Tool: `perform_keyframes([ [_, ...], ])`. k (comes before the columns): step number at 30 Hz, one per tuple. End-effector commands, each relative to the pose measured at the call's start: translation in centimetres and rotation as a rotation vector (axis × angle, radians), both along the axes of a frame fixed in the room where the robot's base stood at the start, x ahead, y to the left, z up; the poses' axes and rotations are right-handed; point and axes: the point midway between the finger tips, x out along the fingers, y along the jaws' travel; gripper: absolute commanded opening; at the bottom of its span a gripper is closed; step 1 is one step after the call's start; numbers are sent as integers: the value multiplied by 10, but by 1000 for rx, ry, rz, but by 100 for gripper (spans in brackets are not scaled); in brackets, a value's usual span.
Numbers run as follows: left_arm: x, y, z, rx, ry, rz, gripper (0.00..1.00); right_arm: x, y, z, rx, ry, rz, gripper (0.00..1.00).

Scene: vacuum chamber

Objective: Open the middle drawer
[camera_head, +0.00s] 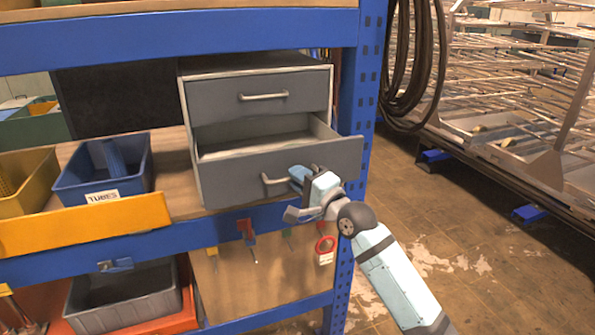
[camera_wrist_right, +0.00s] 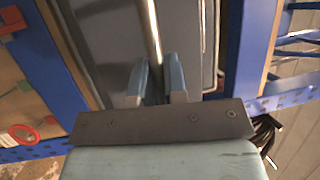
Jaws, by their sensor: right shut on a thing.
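A grey drawer cabinet (camera_head: 187,110) stands on the wooden shelf. Its top drawer (camera_head: 225,99) is closed. The drawer below it (camera_head: 235,181) is pulled part way out, and its empty inside shows. The front of this drawer hides whatever is beneath. My right gripper (camera_head: 294,182) is at the right part of this drawer's pale bar handle (camera_head: 266,182) and is shut on it. In the right wrist view the two fingers (camera_wrist_right: 157,88) are on either side of the handle (camera_wrist_right: 153,35). My left gripper is not in view.
A blue bin (camera_head: 125,183) marked TUBES and a yellow bin (camera_head: 27,205) stand left of the cabinet. A blue rack post (camera_head: 357,110) rises close by the drawer's right side. Open floor (camera_head: 480,255) lies to the right.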

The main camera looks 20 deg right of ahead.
Motion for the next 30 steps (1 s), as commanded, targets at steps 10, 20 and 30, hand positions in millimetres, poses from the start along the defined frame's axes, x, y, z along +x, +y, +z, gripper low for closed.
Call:
perform_keyframes([
  [10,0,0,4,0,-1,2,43,-5,0,1,2,-1,0,0],
  [20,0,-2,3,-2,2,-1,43,-4,0,1,1,-2,0,37],
  [30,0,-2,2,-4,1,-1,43,-7,-2,-1,0,-1,0,37],
])
